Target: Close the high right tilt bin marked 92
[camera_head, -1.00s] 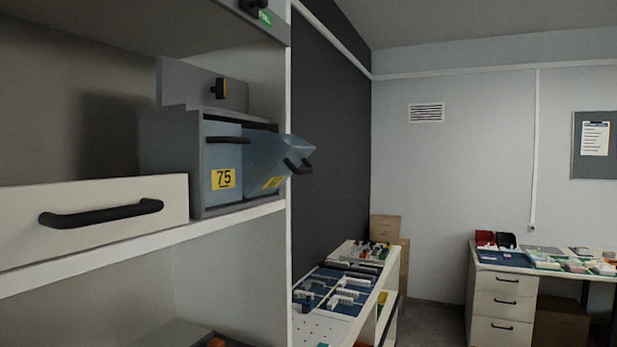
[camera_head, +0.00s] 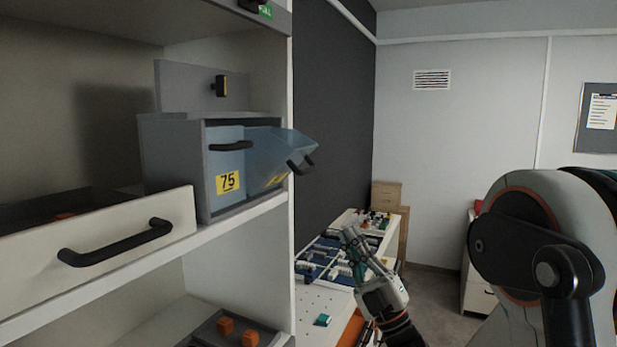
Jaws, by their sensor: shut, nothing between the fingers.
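The right tilt bin (camera_head: 276,153) is a translucent blue bin in a grey housing (camera_head: 168,150) on the shelf. It is tilted out, with its black handle (camera_head: 300,163) at the front and a yellow label turned down so its number cannot be read. The left bin (camera_head: 226,165), marked 75, stands upright and closed beside it. My gripper (camera_head: 350,236) is shut and empty, low and to the right of the bins, apart from them and in front of the low bench.
A white drawer (camera_head: 110,246) with a black handle is pulled out left of the bins. A grey tray (camera_head: 236,333) with orange blocks lies below. The white shelf upright (camera_head: 289,250) stands between bins and bench. A low bench (camera_head: 312,290) bears small parts.

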